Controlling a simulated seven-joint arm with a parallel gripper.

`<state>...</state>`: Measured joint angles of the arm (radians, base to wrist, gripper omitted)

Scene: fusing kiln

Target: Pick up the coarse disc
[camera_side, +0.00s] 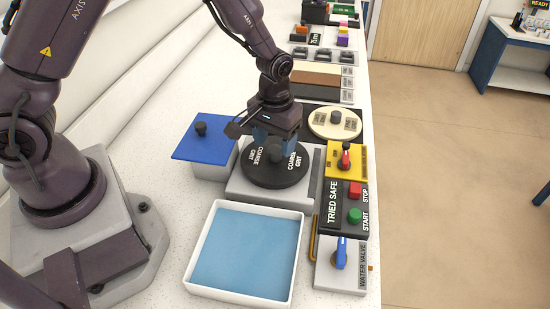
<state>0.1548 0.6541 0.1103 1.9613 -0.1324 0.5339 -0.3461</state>
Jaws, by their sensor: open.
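The coarse disc (276,177) is a dark round plate marked "COARSE GRIT" on both sides. It lies flat on a light grey base block (240,187) in the middle of the bench. My gripper (274,149) points down over the middle of the disc, with its jaws open. The jaws and a dark central part of the disc overlap in this view, so I cannot tell whether they touch. The far part of the disc is hidden behind my gripper.
A cream disc (330,127) with a dark knob lies behind to the right. A blue-lidded box (203,147) stands close on the left. A white tray (193,267) with a blue inside sits in front. Yellow switch box (333,171), start/stop panel (333,223) and water valve (325,277) line the right edge.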

